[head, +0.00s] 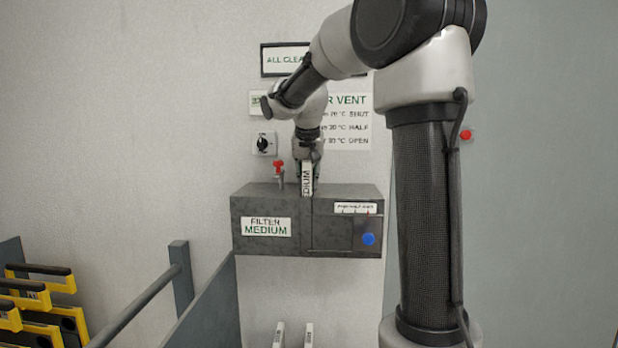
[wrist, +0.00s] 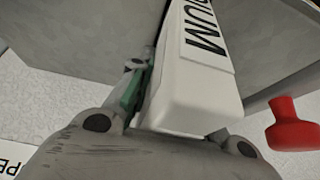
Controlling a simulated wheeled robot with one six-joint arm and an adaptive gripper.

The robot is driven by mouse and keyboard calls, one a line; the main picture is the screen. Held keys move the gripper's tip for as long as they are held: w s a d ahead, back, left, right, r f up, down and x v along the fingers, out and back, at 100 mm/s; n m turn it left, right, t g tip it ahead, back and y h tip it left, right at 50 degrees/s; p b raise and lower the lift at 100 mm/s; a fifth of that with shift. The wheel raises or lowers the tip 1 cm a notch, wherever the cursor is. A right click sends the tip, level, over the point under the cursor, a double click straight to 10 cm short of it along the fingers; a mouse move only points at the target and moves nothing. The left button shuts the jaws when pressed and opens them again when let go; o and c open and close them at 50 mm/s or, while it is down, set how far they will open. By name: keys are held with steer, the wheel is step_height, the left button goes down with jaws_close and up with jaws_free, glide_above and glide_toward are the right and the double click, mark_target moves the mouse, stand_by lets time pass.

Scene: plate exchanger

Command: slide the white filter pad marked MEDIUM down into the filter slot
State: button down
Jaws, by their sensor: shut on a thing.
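The white filter pad (head: 307,178) stands upright at the top of the grey filter box (head: 262,211), its marking partly hidden but reading "DIUM". It looks partly down in the box top; the slot itself is hidden. In the wrist view the pad (wrist: 195,85) shows large with "IUM" in dark letters, running away toward the grey box top (wrist: 262,45). My gripper (head: 308,158) is above the box and shut on the upper end of the pad. The box front carries a label (head: 266,227) reading "FILTER MEDIUM".
A red-handled valve (head: 279,168) stands on the box just left of the pad; its red handle is close by in the wrist view (wrist: 292,125). A blue button (head: 368,239) is on the box front. Yellow-and-black plates (head: 40,300) stand lower left. Two white pad ends (head: 279,334) show below the box.

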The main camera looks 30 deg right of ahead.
steer(key=c, duration=1.4)
jaws_free()
steer(key=shift+g, duration=0.5)
steer(key=f, duration=0.2)
steer(key=s+f, duration=0.1)
steer(key=f, duration=0.1)
steer(key=shift+a, duration=0.1)
steer(key=shift+o, duration=0.8)
steer(key=shift+w+f, duration=0.25)
steer(key=shift+w, duration=0.05)
steer(key=o, duration=0.5)
steer(key=shift+w+d+f, duration=0.1)
steer(key=shift+w+d, duration=0.1)
steer(key=shift+c, duration=0.2)
steer(key=shift+a, duration=0.15)
steer(key=shift+c, duration=0.7)
steer(key=c, duration=0.3)
step_height(320, 180, up, 10)
steer(key=shift+w+f, duration=0.1)
steer(key=shift+f, duration=0.05)
steer(key=shift+c, duration=0.2)
